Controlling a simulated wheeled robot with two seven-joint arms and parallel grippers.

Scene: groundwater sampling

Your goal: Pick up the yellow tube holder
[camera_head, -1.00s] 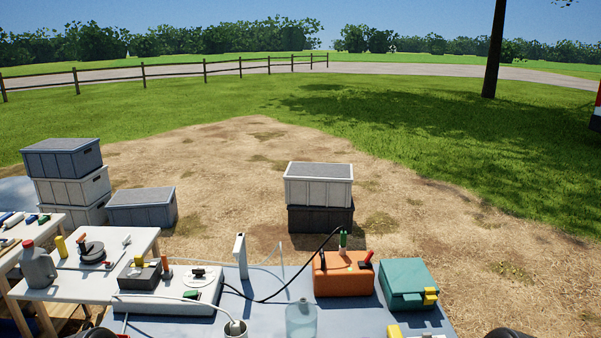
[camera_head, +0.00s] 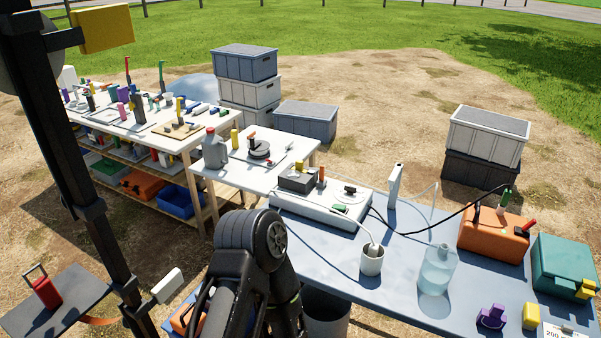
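Several yellow items show, and I cannot tell for certain which is the tube holder. A small yellow block (camera_head: 530,316) stands on the blue-grey table near the lower right, beside a purple piece (camera_head: 492,316). A slim yellow cylinder (camera_head: 235,139) stands on the white table, next to a grey jug (camera_head: 215,150). A dark jointed link of my arm rises at the bottom centre. Neither gripper's fingers are in view.
A dark pole (camera_head: 75,170) stands at left. Stacked crates (camera_head: 487,135) stand behind the table.

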